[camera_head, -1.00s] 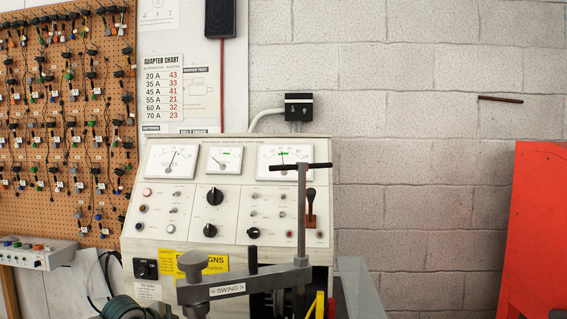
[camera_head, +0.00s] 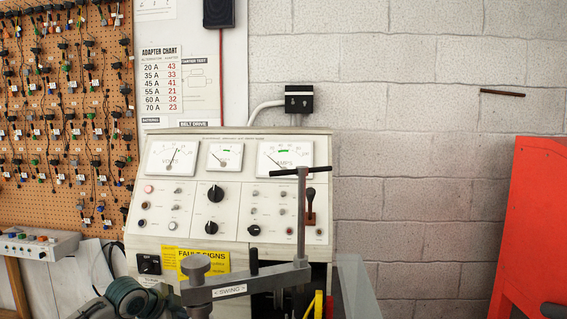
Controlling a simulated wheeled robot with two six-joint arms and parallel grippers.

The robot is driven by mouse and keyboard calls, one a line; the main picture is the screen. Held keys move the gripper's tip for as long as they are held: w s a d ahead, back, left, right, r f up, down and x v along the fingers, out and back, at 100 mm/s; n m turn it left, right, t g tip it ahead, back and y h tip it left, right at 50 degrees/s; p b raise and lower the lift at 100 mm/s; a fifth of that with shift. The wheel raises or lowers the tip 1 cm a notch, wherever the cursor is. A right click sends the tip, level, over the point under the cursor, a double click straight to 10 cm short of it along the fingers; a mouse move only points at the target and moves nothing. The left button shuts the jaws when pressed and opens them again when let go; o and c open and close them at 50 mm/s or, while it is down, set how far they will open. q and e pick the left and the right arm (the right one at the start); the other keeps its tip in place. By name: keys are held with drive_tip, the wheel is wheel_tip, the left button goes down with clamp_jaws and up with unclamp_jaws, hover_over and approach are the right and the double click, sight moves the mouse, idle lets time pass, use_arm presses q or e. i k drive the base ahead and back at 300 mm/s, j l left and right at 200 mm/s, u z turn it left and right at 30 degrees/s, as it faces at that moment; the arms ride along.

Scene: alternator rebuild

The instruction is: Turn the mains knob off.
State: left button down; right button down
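A grey-white test bench panel (camera_head: 230,200) stands against the wall and carries several knobs. A black box with a rotary knob (camera_head: 149,264) is at its lower left. Black knobs sit on the panel face: two in the middle column, an upper (camera_head: 216,193) and a lower (camera_head: 211,227), and one at the lower right (camera_head: 254,230). The labels are too small to tell which is the mains knob or its setting. The volts meter (camera_head: 173,158) needle stands up near mid-scale; the amps meter (camera_head: 285,158) needle leans left. Neither gripper is in view.
A grey swing clamp arm (camera_head: 240,285) with a T-handle post (camera_head: 301,215) stands in front of the panel's lower right. A red cabinet (camera_head: 530,225) is at the right.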

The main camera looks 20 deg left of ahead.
sight(146, 268)
drive_tip(key=k+j, duration=0.2)
drive_tip(key=j, duration=0.2)
drive_tip(key=k+j, duration=0.2)
drive_tip(key=j, duration=0.2)
drive_tip(key=k+j, duration=0.15)
drive_tip(key=j, duration=0.25)
